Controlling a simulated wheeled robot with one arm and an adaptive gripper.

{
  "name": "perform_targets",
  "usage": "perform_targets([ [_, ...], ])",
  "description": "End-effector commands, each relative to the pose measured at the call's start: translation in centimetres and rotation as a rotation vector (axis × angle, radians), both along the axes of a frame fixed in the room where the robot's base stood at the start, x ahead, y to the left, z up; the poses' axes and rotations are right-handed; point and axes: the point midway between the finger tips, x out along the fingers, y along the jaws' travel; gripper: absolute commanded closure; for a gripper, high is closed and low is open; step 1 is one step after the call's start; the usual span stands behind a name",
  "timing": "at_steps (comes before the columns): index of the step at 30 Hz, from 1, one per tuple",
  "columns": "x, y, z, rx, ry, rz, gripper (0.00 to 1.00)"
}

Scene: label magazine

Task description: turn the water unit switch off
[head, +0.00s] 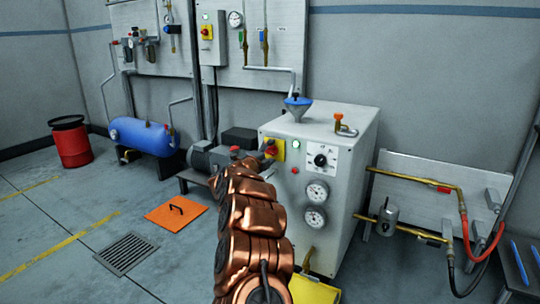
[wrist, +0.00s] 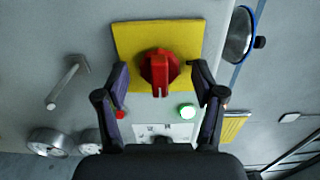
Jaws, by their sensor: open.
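The water unit (head: 335,205) is a light grey cabinet. Its switch, a red rotary knob (wrist: 158,68) on a square yellow plate (wrist: 190,35), faces the wrist camera, with the knob's grip upright in that picture. In the head view the yellow plate (head: 276,146) is partly hidden by my arm's end. My gripper (wrist: 160,72) is open, with one dark finger on each side of the knob over the plate's edges. I cannot tell whether the fingers touch it. A green lamp (wrist: 186,111) glows near the plate, with a red button (wrist: 120,114) close by.
The cabinet also carries a black dial (head: 321,159), two gauges (head: 316,192) and a blue funnel (head: 297,103) on top. Another red-and-yellow switch (head: 207,32) is on a wall box. A blue tank (head: 142,135) stands left. An orange plate (head: 176,212) lies on the floor.

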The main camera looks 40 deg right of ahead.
Motion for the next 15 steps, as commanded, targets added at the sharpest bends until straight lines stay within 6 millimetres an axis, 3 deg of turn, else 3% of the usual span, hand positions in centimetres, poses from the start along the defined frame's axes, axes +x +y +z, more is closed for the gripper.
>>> perform_targets([
  [11,0.14,-0.24,-0.02,0.001,0.000,0.002,0.31],
  [15,0.14,-0.24,-0.01,0.001,0.000,0.002,0.45],
])
